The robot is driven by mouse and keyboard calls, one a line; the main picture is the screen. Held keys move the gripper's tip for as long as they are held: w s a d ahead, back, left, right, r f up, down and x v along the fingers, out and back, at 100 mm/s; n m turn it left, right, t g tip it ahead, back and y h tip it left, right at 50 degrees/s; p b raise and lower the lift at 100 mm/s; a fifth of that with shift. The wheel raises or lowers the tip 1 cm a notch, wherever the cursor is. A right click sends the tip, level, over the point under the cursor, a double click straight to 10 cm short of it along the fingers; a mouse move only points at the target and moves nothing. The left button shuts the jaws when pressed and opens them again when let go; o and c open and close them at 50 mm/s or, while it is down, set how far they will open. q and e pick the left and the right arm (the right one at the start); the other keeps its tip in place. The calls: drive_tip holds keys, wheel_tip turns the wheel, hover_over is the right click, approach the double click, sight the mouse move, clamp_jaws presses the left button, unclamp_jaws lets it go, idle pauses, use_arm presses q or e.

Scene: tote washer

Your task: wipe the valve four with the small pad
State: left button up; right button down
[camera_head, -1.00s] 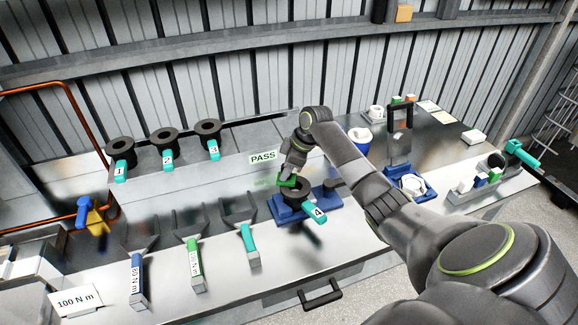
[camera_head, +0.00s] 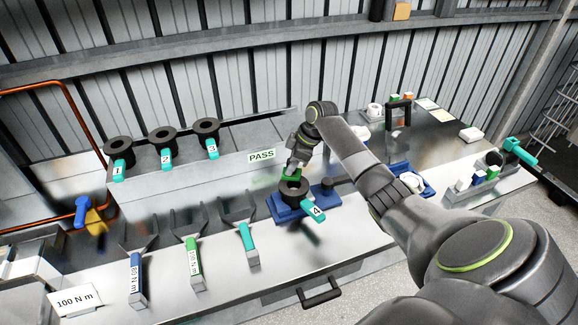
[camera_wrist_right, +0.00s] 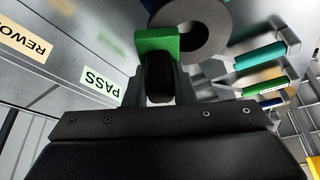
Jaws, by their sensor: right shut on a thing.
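Valve four (camera_head: 294,195), a dark ring with a teal handle labelled 4 (camera_head: 314,211), sits on a blue fixture (camera_head: 288,212) on the metal bench. My right gripper (camera_head: 295,167) is above its far side, shut on the small pad (camera_head: 289,176), which is green. In the right wrist view the green pad (camera_wrist_right: 157,42) has a dark grip between the fingers. The pad overlaps the edge of the grey ring (camera_wrist_right: 221,42) there; I cannot tell whether they touch. My left gripper is not in view.
Valves 1 (camera_head: 118,148), 2 (camera_head: 162,142) and 3 (camera_head: 206,134) stand on the raised shelf by a PASS sign (camera_head: 262,156). Wrenches, one of them green (camera_head: 194,265), lie in front.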

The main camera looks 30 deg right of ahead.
drive_tip(key=shift+a, duration=0.15)
drive_tip(key=shift+s+a+r+p, duration=0.1)
drive_tip(key=shift+a+p, duration=0.4)
drive_tip(key=shift+p, duration=0.1)
drive_tip(key=shift+a, duration=0.2)
wheel_tip(320, 180, up, 5)
drive_tip(key=p, duration=0.5)
drive_tip(key=shift+r, duration=0.1)
drive_tip(key=shift+r+p, duration=0.65)
drive_tip(key=shift+r, duration=0.2)
drive_tip(key=shift+f, duration=0.1)
